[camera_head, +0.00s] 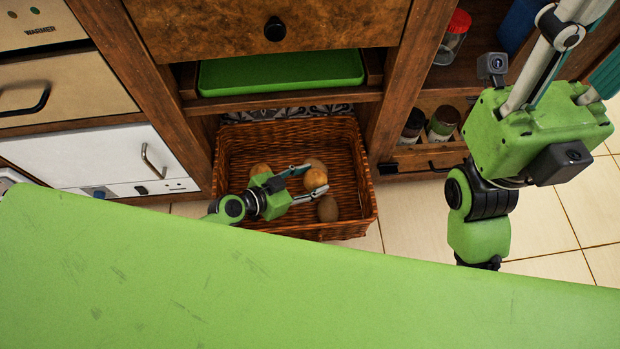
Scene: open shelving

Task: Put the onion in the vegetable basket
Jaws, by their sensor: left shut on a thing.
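The brown wicker vegetable basket (352,148) stands on the floor under the wooden shelving. My left gripper (315,180) reaches over the basket from the left. It is shut on an orange-brown onion (316,178), which sits between its fingertips within the basket's outline. I cannot tell whether the onion touches the things below it. A brown round vegetable (327,208) lies in the basket just below the fingers. Another orange-brown one (260,169) lies behind the gripper's palm, partly hidden. My right arm comes down at the right; its gripper is not visible.
A green tray (282,72) rests on the shelf above the basket, under a drawer with a black knob (275,29). Jars (443,123) stand in the right shelving. Tiled floor (545,225) shows at right.

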